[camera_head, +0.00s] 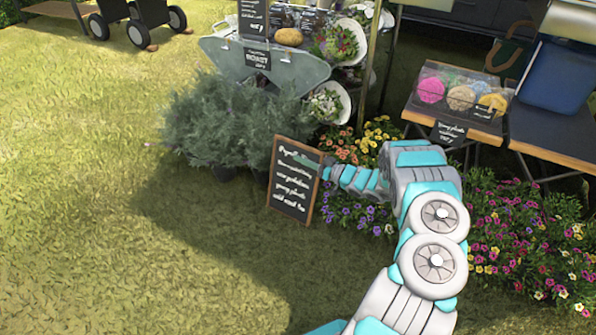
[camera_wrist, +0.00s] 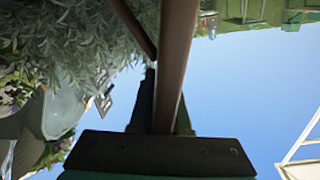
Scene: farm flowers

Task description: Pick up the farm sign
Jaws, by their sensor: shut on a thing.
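The farm sign (camera_head: 293,180) is a dark chalkboard with white handwriting in a brown wooden frame. It is upright, leaning slightly, at the middle of the head view. My gripper (camera_wrist: 165,100) is shut on the sign's frame, which shows in the wrist view as brown wooden bars (camera_wrist: 178,45) running up between the dark fingers. I cannot tell whether the sign's bottom touches the grass.
Grey-green bushy plants (camera_head: 230,125) stand right behind the sign, before a grey wheelbarrow (camera_head: 290,70). Purple flowers (camera_head: 355,215) and pink flowers (camera_head: 520,240) border my arm. A wooden table (camera_head: 440,118) stands at the right. Open grass (camera_head: 90,200) lies left and in front.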

